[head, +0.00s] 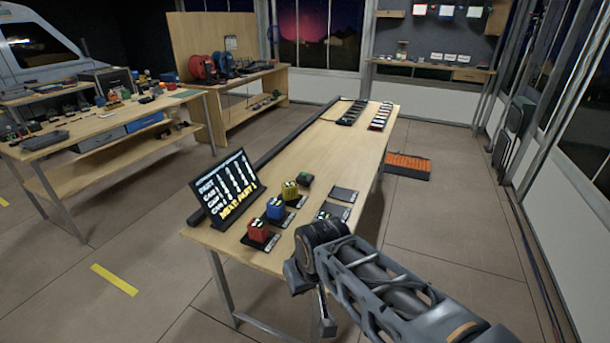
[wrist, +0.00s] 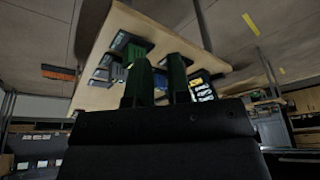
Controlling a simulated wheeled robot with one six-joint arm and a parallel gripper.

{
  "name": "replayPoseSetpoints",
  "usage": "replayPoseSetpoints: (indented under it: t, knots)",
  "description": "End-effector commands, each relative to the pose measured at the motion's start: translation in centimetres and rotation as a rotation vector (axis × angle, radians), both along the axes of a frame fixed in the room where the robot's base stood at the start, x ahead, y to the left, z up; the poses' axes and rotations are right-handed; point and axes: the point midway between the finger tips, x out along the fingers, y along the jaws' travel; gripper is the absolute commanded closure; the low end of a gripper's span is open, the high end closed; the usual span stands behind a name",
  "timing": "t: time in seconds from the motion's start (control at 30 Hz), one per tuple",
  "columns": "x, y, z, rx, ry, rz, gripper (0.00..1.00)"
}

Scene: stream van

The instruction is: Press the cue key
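On the near end of the long wooden table (head: 345,165), a red block (head: 258,231), a blue block (head: 275,208) and a yellow block (head: 290,190) stand in a row on dark pads. A small dark block with a green top (head: 305,178) sits behind them. No label shows which one is the cue key. A tilted black screen (head: 228,190) with white and yellow text stands left of the row. My gripper (wrist: 160,58) is open and empty in the wrist view, its two fingers apart. The tabletop lies beyond them, and they partly hide the items there.
Flat dark pads (head: 335,205) lie right of the blocks, near my arm. Two rows of small items (head: 365,115) lie at the table's far end, with bare wood between. An orange mat (head: 408,167) lies on the floor to the right. A cluttered workbench (head: 100,125) stands left.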

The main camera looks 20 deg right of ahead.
Motion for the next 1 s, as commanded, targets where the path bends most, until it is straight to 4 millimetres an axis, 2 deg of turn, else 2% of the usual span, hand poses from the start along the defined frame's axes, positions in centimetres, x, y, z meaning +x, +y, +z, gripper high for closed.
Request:
replayPoseSetpoints:
  t: [0.03, 0.17, 0.2, 1.0]
  knots:
    - [0.0, 0.0, 0.0, 0.0, 0.0, 0.0, 0.87]
    - [0.0, 0.0, 0.0, 0.0, 0.0, 0.0, 0.99]
    - [0.0, 0.0, 0.0, 0.0, 0.0, 0.0, 1.0]
    - [0.0, 0.0, 0.0, 0.0, 0.0, 0.0, 1.0]
